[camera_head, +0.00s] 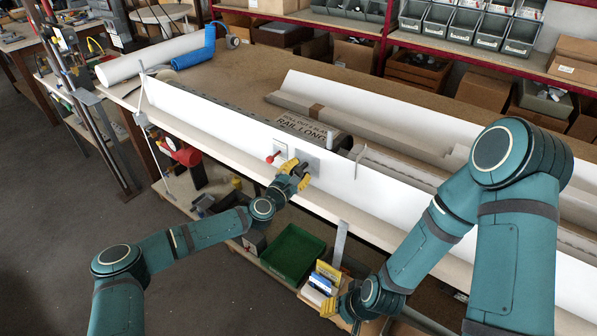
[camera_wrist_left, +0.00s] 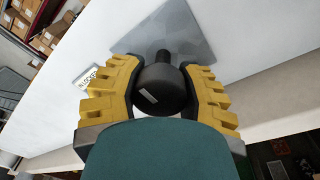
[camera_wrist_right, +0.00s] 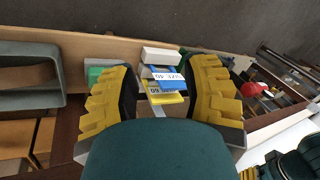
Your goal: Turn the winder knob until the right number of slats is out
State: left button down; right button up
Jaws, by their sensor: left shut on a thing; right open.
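The dark round winder knob (camera_wrist_left: 162,88) sits on a short shaft in front of a grey metal plate (camera_wrist_left: 178,36) in the left wrist view. My left gripper (camera_head: 298,174) is shut around this knob at the front of the long white panel (camera_head: 215,113). A red-tipped lever (camera_head: 270,158) stands just left of it; a small label ending in "LOCKED" (camera_wrist_left: 87,78) shows nearby. Behind the panel is a rounded cover (camera_head: 312,130) printed "ROLL OUT" and "RAIL LONG"; its number is not clear. Slats are not clearly distinguishable. My right gripper (camera_wrist_right: 160,82) is open and empty, low before the bench.
Blue and yellow cards (camera_wrist_right: 167,82) stand between and beyond the right fingers. A green bin (camera_head: 292,252) sits on the lower shelf. A thin upright bracket (camera_head: 358,158) stands at the panel right of the knob. A white roll (camera_head: 150,60) lies on the bench's far left.

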pick_arm(q)
jog(key=shift+f+m+b, duration=0.1)
jog(key=shift+m+b, duration=0.3)
jog(key=shift+b, duration=0.15)
jog(key=m+b, duration=0.4)
jog(key=b, duration=0.1)
jog(key=shift+h, duration=0.3)
jog(key=m+b, duration=0.3)
jog(key=b, duration=0.1)
jog(key=shift+m, duration=0.4)
jog(key=shift+m+b, duration=0.55)
jog(key=shift+m, duration=0.45)
jog(key=m, duration=0.2)
jog(key=shift+r+m+h+b, duration=0.25)
jog(key=shift+m+h+b, duration=0.1)
jog(key=shift+m+h, duration=0.05)
jog(key=m, duration=0.3)
jog(key=shift+r+m, duration=0.1)
jog(key=shift+m, duration=0.3)
jog(key=shift+m+h, duration=0.4)
jog(key=shift+m, duration=1.4)
pick_arm(e)
notch_tip(320, 180, down, 12)
jog(key=shift+s, duration=0.3)
jog(key=shift+a, duration=0.1)
